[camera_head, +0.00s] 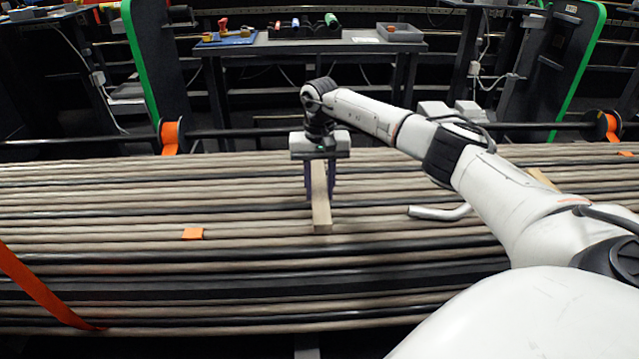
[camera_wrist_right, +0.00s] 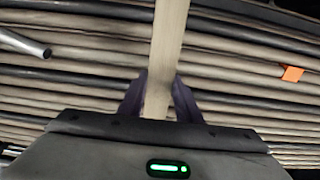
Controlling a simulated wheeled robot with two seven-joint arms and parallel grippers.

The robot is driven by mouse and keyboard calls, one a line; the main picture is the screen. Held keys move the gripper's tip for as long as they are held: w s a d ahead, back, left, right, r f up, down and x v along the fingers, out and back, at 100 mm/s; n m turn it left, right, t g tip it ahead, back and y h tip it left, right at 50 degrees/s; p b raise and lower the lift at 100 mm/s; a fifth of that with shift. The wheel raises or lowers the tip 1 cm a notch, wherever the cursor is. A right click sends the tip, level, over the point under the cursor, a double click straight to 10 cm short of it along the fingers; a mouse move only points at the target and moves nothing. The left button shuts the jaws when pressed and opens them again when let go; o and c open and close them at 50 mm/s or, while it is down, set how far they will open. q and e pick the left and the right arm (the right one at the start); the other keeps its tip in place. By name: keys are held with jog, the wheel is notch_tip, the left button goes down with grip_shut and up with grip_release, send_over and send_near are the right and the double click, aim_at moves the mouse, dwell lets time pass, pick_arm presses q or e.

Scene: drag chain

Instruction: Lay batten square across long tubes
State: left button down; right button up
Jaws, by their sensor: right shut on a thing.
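A pale wooden batten (camera_head: 321,205) stands out from my right gripper (camera_head: 321,185) in the head view. My right gripper is shut on it, one dark finger on each side. The batten runs roughly across the long tubes (camera_head: 120,210), which lie left to right in a wide bundle of tan and black lengths. In the right wrist view the batten (camera_wrist_right: 168,40) runs up from between the fingers (camera_wrist_right: 160,100), crossing the tubes near a right angle. I cannot tell whether it touches them. My left gripper is not in view.
A bent grey metal tube (camera_head: 440,212) lies on the bundle right of the batten; another pale wooden piece (camera_head: 543,178) lies partly behind my arm. An orange tag (camera_head: 193,233) and an orange strap (camera_head: 40,295) are at left. A workbench (camera_head: 310,45) stands behind.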

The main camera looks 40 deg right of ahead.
notch_tip(320, 180, down, 3)
jog(key=shift+f+b, duration=0.1)
jog(key=shift+b, duration=0.7)
jog(key=shift+f+b, duration=0.8)
jog(key=shift+f, duration=0.65)
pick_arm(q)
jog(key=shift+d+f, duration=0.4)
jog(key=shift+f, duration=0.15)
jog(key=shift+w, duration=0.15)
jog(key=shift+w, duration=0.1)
pick_arm(e)
jog(key=o, duration=1.2)
jog(key=shift+o, duration=0.2)
